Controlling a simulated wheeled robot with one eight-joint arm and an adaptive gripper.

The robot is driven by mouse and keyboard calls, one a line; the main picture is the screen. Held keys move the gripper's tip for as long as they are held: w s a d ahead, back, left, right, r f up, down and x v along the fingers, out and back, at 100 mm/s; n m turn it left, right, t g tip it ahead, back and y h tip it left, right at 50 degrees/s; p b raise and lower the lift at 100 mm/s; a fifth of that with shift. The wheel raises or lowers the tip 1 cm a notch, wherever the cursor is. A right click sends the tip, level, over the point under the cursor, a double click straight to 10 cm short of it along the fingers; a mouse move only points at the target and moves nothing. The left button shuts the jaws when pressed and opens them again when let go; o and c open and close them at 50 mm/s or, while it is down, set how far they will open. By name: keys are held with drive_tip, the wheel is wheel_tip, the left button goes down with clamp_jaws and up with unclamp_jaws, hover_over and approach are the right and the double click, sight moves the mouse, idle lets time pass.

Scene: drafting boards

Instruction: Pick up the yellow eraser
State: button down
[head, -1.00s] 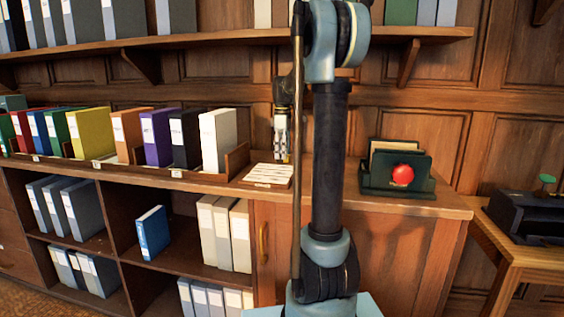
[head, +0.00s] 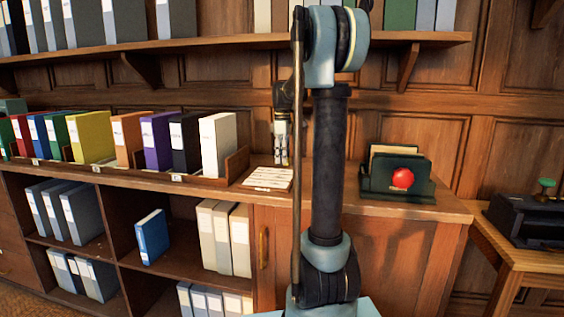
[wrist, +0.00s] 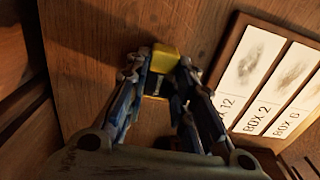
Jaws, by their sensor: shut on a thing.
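The yellow eraser (wrist: 166,54) shows in the wrist view as a small yellow block with a dark lower part, between the fingertips. My gripper (wrist: 162,78) is shut on it. In the head view my gripper (head: 281,156) points down at the wooden counter, just behind the label board. The eraser cannot be made out in the head view. I cannot tell whether it touches the counter or is just clear of it.
The label board (head: 268,178), with white strips, lies close by; it also shows in the wrist view (wrist: 226,62). A row of coloured binders (head: 156,140) stands left. A dark green letter holder with a red ball (head: 403,178) stands right. A shelf (head: 420,37) runs above.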

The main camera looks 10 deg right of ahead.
wheel_tip(320, 180, up, 10)
drive_tip(key=shift+f, duration=0.2)
drive_tip(key=c, duration=2)
unclamp_jaws()
drive_tip(key=c, duration=0.3)
drive_tip(key=shift+s, duration=0.1)
